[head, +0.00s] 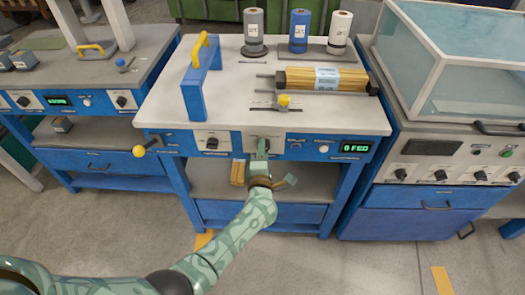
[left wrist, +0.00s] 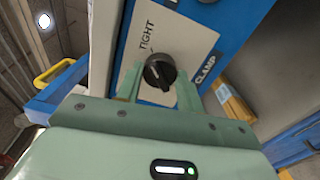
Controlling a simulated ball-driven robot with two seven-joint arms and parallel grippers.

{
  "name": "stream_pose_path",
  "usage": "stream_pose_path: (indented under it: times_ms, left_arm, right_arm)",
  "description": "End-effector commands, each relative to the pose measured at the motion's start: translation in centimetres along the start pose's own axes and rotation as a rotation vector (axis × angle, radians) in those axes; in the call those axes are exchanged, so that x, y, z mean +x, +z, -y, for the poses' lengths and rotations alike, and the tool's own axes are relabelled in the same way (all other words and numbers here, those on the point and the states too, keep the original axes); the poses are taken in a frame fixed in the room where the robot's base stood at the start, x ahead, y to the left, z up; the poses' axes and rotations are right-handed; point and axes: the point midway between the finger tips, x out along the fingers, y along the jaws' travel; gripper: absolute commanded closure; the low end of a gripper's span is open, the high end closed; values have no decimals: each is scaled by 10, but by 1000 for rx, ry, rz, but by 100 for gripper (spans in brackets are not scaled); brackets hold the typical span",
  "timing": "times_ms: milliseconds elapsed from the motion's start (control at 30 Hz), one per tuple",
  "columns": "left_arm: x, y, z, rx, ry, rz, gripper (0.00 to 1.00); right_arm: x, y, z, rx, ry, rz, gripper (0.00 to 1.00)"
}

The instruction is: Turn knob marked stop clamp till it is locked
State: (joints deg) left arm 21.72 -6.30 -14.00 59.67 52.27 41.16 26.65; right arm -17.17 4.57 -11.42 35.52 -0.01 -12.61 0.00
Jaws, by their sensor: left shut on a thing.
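The stop clamp knob (left wrist: 160,71) is round and black, on a white plate on the blue panel. "TIGHT" and "CLAMP" are readable beside it in the left wrist view. My left gripper (left wrist: 160,77) has one green finger on each side of the knob and is shut on it. In the head view, my left gripper (head: 262,148) is at the middle of the bench's front panel and hides most of the knob. I cannot tell from the knob's pointer whether it is locked. My right gripper is not in view.
Another black knob (head: 211,143) is to the left on the same panel. A green display (head: 355,148) is at its right end. A yellow-ball lever (head: 140,151) sticks out at the left corner. A blue guard (head: 196,85) and a dowel bundle (head: 322,79) are on the bench top.

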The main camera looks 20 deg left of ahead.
Motion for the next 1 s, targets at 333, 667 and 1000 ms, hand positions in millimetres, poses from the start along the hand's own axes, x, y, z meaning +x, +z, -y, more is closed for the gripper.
stream_pose_path:
  times_ms: [333, 667, 1000]
  left_arm:
    - [-1, 0, 2, 54, -4, 2, 86]
    - [-1, 0, 2, 55, -4, 2, 60]
    - [0, 0, 1, 52, -2, 1, 41]
  right_arm:
    - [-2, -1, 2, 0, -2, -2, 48]
    - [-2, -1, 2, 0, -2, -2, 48]
    - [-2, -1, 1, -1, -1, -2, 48]
